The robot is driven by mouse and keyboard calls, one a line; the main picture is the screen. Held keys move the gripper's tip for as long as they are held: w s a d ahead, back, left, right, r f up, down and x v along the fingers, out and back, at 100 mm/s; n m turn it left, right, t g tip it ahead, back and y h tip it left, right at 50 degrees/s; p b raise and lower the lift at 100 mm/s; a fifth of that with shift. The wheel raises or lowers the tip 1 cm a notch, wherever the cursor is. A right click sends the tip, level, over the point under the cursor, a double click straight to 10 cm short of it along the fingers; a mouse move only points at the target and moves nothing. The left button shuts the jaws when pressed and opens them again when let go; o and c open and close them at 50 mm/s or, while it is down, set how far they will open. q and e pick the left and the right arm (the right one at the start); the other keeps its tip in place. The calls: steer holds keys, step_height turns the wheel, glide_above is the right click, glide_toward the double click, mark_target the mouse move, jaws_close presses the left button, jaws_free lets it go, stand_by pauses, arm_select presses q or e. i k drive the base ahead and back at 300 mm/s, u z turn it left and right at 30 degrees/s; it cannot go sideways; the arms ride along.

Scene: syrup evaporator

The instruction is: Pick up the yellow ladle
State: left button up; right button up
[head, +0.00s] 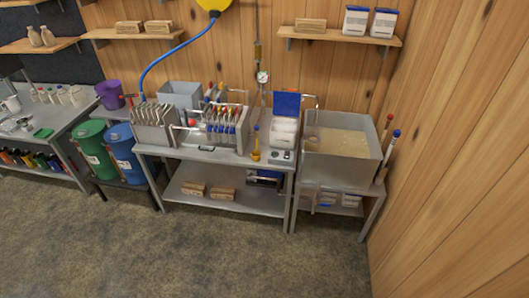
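A small, slim yellow object (256,148) stands upright near the front right of the metal table (210,154). It has a blue tip and a wider lower end, and may be the yellow ladle; it is too small to tell surely. It stands between the rack of plates and the white box with a blue lid. Neither of my grippers is in view.
A steel pan of tan liquid (342,138) stands right of the table, with red- and blue-topped sticks beside it. Green (95,150) and blue (127,153) buckets stand left. The floor (200,255) in front is clear.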

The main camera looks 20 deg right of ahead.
mark_target(256, 154)
steer(key=z, duration=0.65)
steer(key=i, duration=0.55)
steer(key=z, duration=0.65)
steer(key=i, duration=0.65)
steer(key=u, duration=0.15)
